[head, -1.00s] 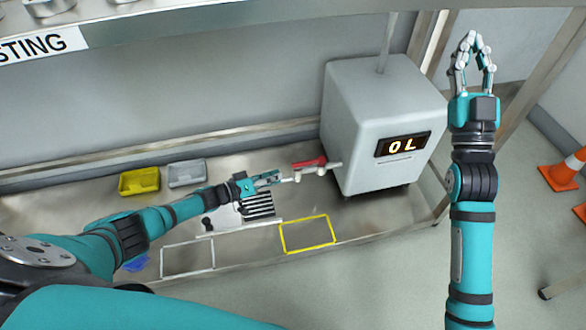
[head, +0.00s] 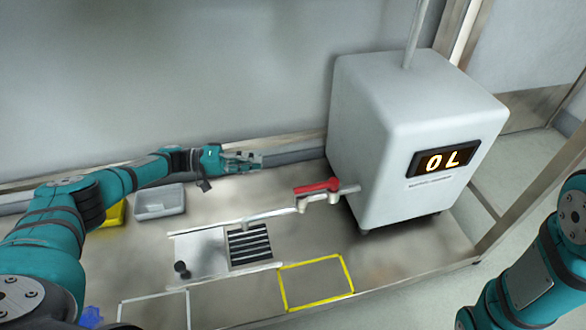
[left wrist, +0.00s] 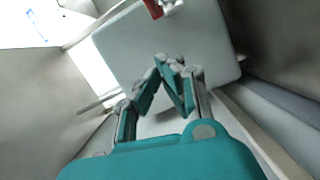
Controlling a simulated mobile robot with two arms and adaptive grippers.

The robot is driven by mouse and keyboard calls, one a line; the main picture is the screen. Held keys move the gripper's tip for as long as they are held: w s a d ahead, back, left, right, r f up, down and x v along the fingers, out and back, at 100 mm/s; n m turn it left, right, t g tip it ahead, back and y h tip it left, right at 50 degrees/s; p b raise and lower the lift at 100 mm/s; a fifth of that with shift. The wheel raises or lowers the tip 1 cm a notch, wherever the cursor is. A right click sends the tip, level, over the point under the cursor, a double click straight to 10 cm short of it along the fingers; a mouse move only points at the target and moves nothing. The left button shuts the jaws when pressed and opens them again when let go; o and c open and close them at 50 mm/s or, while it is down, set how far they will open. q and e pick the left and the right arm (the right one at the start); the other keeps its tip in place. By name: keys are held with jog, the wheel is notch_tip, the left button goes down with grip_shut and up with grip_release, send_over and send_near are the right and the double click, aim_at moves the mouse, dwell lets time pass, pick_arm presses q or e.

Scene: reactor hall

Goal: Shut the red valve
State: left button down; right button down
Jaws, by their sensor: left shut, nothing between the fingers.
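The red valve handle (head: 317,187) sits on a thin pipe that comes out of the left side of the white box (head: 410,110). In the head view the handle lies roughly along the pipe. In the left wrist view the red handle (left wrist: 154,8) is at the top edge, partly cut off. My left gripper (head: 258,160) is shut and empty, behind and to the left of the handle, apart from it. Its fingers (left wrist: 172,65) show closed together in the left wrist view. My right gripper is outside the view; only part of my right arm shows at the lower right.
The box display reads "0L". Left of the valve, the pipe runs to a plate with a black grate (head: 250,246). A yellow outline (head: 316,282) marks the bench in front. A grey tray (head: 160,202) and a yellow tray (head: 113,213) stand left. The back wall is close behind my left gripper.

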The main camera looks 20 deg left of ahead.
aim_at(315, 188)
pick_arm(q)
jog(key=shift+s+d, duration=0.1)
jog(key=d+f+b, duration=0.1)
jog(key=d+b, duration=0.6)
jog(key=d, duration=0.4)
jog(key=shift+w+d, duration=0.2)
jog(key=shift+d, duration=0.05)
jog(key=shift+f, duration=0.1)
